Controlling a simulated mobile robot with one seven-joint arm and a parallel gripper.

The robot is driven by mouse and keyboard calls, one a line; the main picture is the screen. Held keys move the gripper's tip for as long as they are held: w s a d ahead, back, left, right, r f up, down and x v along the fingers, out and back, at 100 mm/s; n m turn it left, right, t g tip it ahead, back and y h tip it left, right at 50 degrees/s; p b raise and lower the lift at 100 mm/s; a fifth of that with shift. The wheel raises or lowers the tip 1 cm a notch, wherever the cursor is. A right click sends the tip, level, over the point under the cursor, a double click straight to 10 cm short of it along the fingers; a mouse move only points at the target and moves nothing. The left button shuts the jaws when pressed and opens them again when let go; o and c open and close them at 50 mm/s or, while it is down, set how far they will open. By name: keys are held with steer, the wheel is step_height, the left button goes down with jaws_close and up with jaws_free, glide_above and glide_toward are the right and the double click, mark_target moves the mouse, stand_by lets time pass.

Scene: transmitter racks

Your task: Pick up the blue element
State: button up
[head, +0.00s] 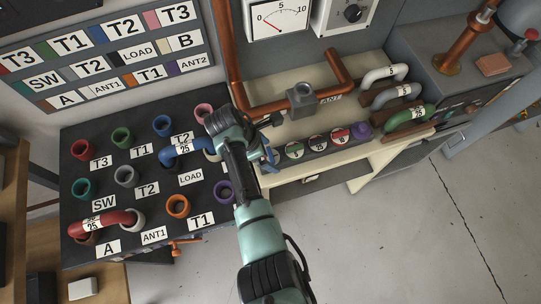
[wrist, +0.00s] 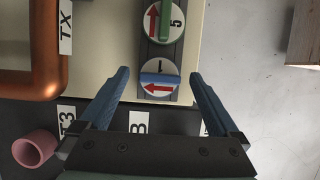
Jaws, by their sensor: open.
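The blue element is a round white disc with a blue bar across it, a red arrow and a "1" (wrist: 158,86). It sits upright in the picture's middle at the end of a dark grey strip. My gripper (wrist: 160,75) is open and empty, with one blue finger on either side of the element in the wrist view. A gap shows between each finger and the disc; how far the fingers are above it I cannot tell. In the head view my gripper (head: 271,138) is over the left end of the strip, and the blue element is mostly hidden there.
A green element (wrist: 162,20) is beside the blue one, with red elements (head: 338,137) and a purple one (head: 363,131) further along the strip. A copper pipe (head: 283,107) runs behind. The dark patch panel (head: 150,205) with coloured sockets lies left; open floor is lower right.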

steer(key=shift+c, duration=0.3)
jaws_close()
steer(key=shift+r, duration=0.15)
